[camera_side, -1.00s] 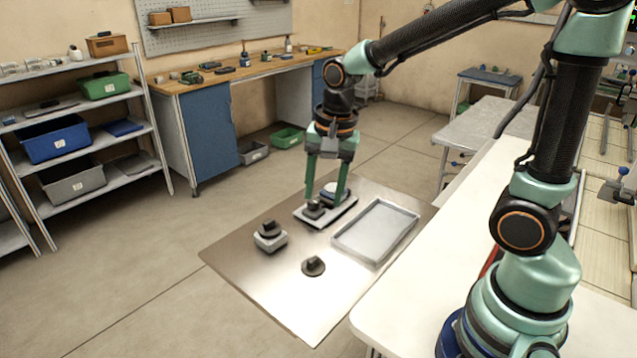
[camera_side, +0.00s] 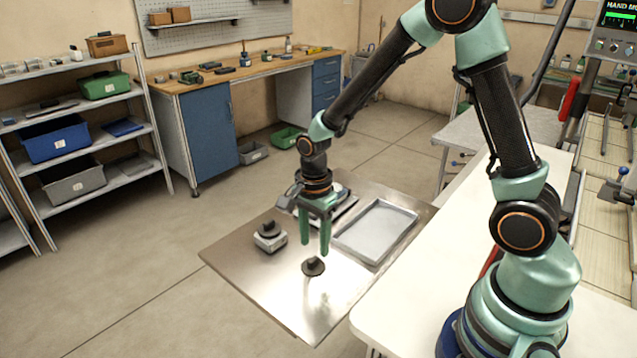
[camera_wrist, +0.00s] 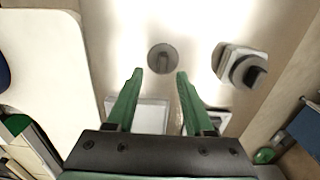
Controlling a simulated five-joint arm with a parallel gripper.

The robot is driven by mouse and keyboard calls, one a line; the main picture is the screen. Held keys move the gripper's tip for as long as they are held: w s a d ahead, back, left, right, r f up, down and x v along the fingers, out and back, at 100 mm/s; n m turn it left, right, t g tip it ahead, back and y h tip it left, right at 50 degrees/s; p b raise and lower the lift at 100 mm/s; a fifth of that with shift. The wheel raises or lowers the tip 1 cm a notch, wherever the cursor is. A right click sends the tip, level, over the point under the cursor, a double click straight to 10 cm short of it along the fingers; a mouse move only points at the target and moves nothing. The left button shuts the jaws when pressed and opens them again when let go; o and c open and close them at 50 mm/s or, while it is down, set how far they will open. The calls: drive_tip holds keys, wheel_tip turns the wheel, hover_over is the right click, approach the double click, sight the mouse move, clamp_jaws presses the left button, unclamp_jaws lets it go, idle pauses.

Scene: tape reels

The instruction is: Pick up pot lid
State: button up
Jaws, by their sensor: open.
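The pot lid (camera_side: 313,267) is a small dark disc with an upright grip, lying flat on the steel table. In the wrist view the lid (camera_wrist: 162,58) lies just beyond the fingertips, roughly centred between them. My gripper (camera_side: 314,248) has green fingers pointing down, open and empty, above the lid. It also shows open in the wrist view (camera_wrist: 160,73). The fingers look apart from the lid; the exact height gap is hard to tell.
A small light block with a dark knob (camera_side: 270,237) stands left of the lid. A shallow grey tray (camera_side: 376,232) lies to the right. Another light piece is partly hidden behind my gripper. The table's (camera_side: 265,282) front part is bare.

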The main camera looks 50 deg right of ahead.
sight(313, 259)
drive_tip(key=shift+w+f, duration=0.15)
drive_tip(key=shift+f, duration=1.15)
drive_tip(key=shift+w+f, duration=0.1)
drive_tip(key=shift+f, duration=1.15)
clamp_jaws()
